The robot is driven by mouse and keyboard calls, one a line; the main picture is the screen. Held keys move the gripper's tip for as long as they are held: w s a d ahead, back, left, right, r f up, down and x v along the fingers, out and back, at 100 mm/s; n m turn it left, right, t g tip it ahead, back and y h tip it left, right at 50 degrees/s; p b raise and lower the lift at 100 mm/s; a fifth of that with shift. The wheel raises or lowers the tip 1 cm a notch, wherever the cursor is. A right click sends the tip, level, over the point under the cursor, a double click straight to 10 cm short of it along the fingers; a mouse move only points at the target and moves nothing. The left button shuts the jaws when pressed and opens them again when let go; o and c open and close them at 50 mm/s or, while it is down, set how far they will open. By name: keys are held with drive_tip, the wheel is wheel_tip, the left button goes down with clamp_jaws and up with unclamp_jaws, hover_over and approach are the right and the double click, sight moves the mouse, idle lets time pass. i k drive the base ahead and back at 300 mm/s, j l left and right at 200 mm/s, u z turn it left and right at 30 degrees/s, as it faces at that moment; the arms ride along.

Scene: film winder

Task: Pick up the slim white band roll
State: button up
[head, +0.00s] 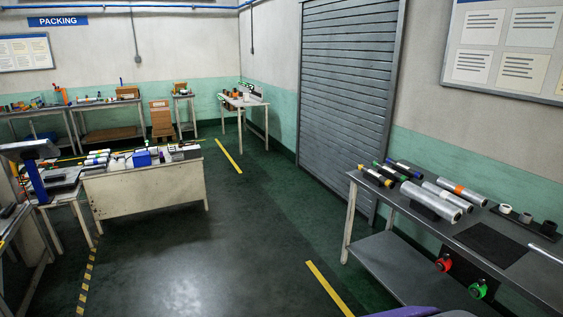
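A small white roll (505,209) sits on the grey metal bench (440,226) at the right. It is at the left end of a short row with a grey roll (525,217) and a black roll (548,228). The white one looks like the slim white band roll, but it is small in the picture and its width is hard to judge. My gripper is not in view. A purple shape at the bottom edge may be part of my arm; I cannot tell.
Large film rolls (430,201) lie left of the small rolls. A dark mat (491,243) covers the bench in front. Red (444,264) and green (479,289) round items hang below its edge. A white-fronted table (148,190) stands left; open floor (220,250) lies between.

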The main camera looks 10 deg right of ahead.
sight(467, 208)
drive_tip(key=i+l+z, duration=0.2)
drive_tip(key=i+z, duration=0.2)
drive_tip(key=i, duration=0.65)
drive_tip(key=i+j+z, duration=0.1)
drive_tip(key=i+z, duration=0.25)
drive_tip(key=i, duration=0.7)
drive_tip(key=i+j+z, duration=0.2)
drive_tip(key=i+z, duration=0.2)
drive_tip(key=i+j+z, duration=0.4)
drive_tip(key=i, duration=0.15)
drive_tip(key=i+j+z, duration=0.65)
drive_tip(key=z, duration=0.2)
drive_tip(key=i+j+z, duration=0.15)
drive_tip(key=j+z, duration=0.25)
drive_tip(key=i+j+z, duration=0.15)
drive_tip(key=j+z, duration=0.3)
drive_tip(key=l, duration=0.1)
